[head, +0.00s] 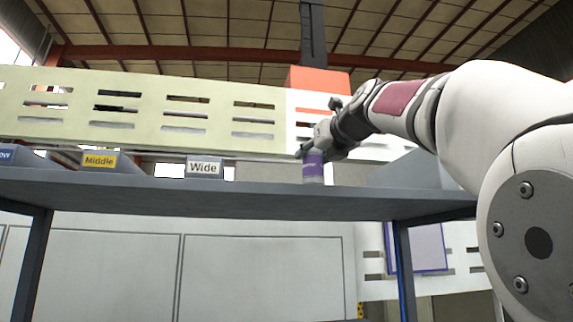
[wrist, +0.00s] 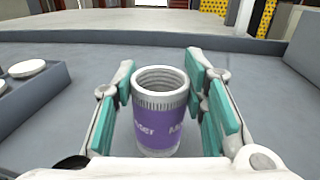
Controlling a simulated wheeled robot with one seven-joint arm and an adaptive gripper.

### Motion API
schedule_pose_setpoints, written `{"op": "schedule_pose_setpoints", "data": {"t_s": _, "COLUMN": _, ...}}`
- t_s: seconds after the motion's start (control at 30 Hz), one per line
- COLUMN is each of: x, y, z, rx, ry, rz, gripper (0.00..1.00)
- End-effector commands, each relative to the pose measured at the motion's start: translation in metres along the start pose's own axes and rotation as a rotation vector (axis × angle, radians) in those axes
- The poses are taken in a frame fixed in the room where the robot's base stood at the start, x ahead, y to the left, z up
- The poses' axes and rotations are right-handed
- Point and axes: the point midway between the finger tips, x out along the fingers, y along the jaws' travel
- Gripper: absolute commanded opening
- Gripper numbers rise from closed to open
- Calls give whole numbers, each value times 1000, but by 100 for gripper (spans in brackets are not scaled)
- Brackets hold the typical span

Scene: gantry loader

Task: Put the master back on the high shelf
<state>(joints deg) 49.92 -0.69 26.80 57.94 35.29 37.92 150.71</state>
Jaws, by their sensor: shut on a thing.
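The master is a purple ring-like cylinder with a silver knurled rim and an open top. It shows in the wrist view (wrist: 160,128) between the teal finger pads, and in the head view (head: 313,168) at the high shelf. My gripper (head: 312,152) is shut on the master and holds it upright; the fingers also show in the wrist view (wrist: 165,100). The high shelf (head: 250,200) is a grey board with dark legs. The master's base is at the shelf's top surface; I cannot tell whether it touches.
Grey holders labelled Wide (head: 205,169) and Middle (head: 100,161) stand on the shelf to the left, with another at the far left edge. In the wrist view a grey tray with pale discs (wrist: 28,68) lies left. A slotted pale beam (head: 150,112) runs behind.

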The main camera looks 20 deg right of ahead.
Motion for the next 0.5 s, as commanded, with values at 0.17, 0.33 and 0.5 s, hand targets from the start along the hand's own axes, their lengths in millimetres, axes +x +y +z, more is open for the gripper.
{"op": "schedule_pose_setpoints", "data": {"t_s": 0.17, "x": 0, "y": 0, "z": 1, "rx": 0, "ry": -2, "rz": 0, "gripper": 0}}
{"op": "schedule_pose_setpoints", "data": {"t_s": 0.33, "x": 0, "y": 0, "z": -1, "rx": -1, "ry": -1, "rz": 0, "gripper": 0}}
{"op": "schedule_pose_setpoints", "data": {"t_s": 0.5, "x": 0, "y": 0, "z": -4, "rx": 0, "ry": -1, "rz": 1, "gripper": 0}}
